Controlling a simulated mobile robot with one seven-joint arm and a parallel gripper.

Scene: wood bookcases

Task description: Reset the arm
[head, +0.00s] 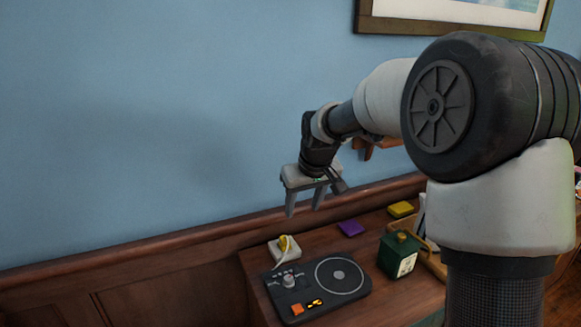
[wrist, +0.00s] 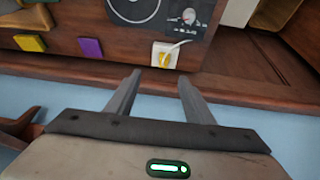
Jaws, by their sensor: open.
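My gripper (head: 305,200) is open and empty in the head view. It hangs with its fingers pointing down, above the back of the wooden cabinet and close to the blue wall. In the wrist view my gripper (wrist: 160,85) shows two spread fingers with nothing between them. My arm is bent and reaches from the right of the head view to the left. A white block with a yellow part (head: 285,247) is on the cabinet top below the gripper. It also shows just beyond the fingertips in the wrist view (wrist: 166,56).
On the wooden cabinet top (head: 385,300) are a black turntable-like device (head: 310,288), a dark green container (head: 397,256), a purple block (head: 351,228) and a yellow block (head: 401,209). A framed picture (head: 455,25) hangs on the wall. The space left of the gripper is clear.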

